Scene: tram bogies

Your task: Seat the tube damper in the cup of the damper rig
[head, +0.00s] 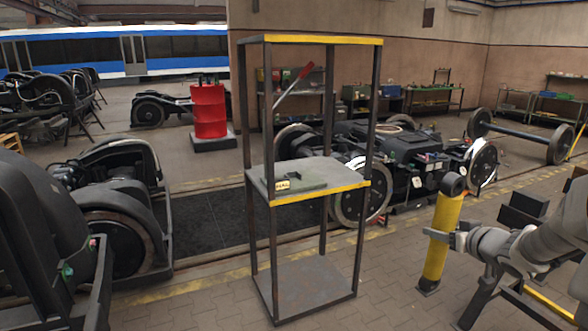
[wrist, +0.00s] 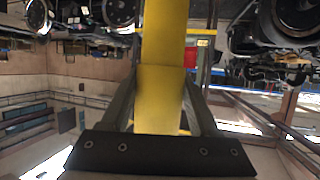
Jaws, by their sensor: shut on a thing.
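The tube damper (head: 443,235) is a yellow cylinder with a dark eye at its top end and a dark lower end. It stands nearly upright, leaning slightly, to the right of the rig. My gripper (head: 440,237) is shut around its middle. In the wrist view the yellow tube (wrist: 163,45) runs between both fingers of my gripper (wrist: 161,95). The damper rig (head: 362,190) is a dark open frame with yellow edges, a middle shelf and a lever with a red handle (head: 306,71). A dark grey fixture (head: 303,178) with a small label lies on the shelf; I cannot make out a cup opening.
A wheeled bogie (head: 400,160) stands behind the rig. A red drum (head: 208,112) is farther back, and more bogies stand at the left. Open floor lies between rig and damper.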

